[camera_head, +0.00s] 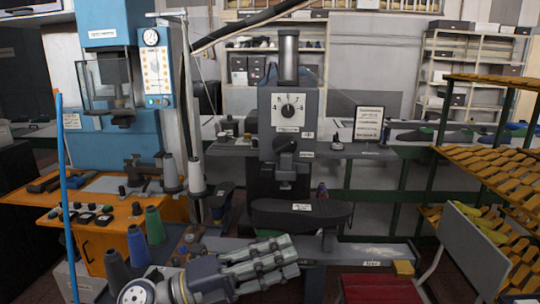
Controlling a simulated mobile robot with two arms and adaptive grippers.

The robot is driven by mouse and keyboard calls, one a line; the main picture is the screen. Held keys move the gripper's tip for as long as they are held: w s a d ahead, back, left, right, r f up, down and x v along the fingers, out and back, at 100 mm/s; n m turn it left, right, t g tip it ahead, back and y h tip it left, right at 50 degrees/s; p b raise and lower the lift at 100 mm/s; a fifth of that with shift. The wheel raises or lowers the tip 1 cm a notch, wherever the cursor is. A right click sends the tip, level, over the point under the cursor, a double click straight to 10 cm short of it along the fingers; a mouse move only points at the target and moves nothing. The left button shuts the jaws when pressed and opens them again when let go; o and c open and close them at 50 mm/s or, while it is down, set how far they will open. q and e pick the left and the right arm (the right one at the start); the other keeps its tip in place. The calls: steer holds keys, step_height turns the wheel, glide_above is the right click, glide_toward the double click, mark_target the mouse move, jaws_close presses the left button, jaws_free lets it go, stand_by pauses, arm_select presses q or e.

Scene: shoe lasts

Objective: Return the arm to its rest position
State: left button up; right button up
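My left gripper (285,258) is in the lower middle of the head view, with its arm coming in from the bottom left. Its grey jointed fingers point to the right and lie close together, nearly parallel. I see no object held in them, but the space between the fingertips is not clear. The gripper appears in front of the grey bench (370,252) of the central machine; I cannot tell if it touches anything. My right gripper is not in view.
A grey press machine (288,110) stands in the centre. At left are a blue machine (110,120), an orange table (85,240) with thread cones (138,245), and a thin blue pole (66,200). A red-seated chair (375,290) and orange racks (490,165) are at right.

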arm_select(q)
steer(key=w+a+n+t+y, duration=0.5)
steer(key=a+n+t+y, duration=0.4)
steer(key=n+t, duration=0.75)
steer(key=a+f+n+g+y, duration=0.2)
steer(key=a+f+n+y, duration=0.5)
steer(key=n, duration=0.2)
steer(key=s+a+f+n+g+y, duration=0.2)
steer(key=s+a+f+n+g, duration=0.1)
steer(key=f, duration=0.5)
steer(key=s+a+f+n+g+y, duration=0.2)
steer(key=s+a+f+g, duration=0.1)
steer(key=f, duration=0.4)
steer(key=s+f+n+g, duration=0.1)
steer(key=s+f+g, duration=0.5)
steer(key=s, duration=0.5)
steer(key=s+f+n+g, duration=0.2)
steer(key=s+f+g, duration=0.2)
steer(key=s+f, duration=0.55)
step_height(320, 180, down, 24)
steer(key=s+g, duration=0.2)
steer(key=s, duration=0.1)
steer(key=s+a+f+m, duration=0.1)
steer(key=s+a+f, duration=0.2)
steer(key=s+f, duration=1.3)
steer(key=shift+s+f+g, duration=0.2)
steer(key=shift+f+g, duration=0.05)
steer(key=shift+g, duration=0.1)
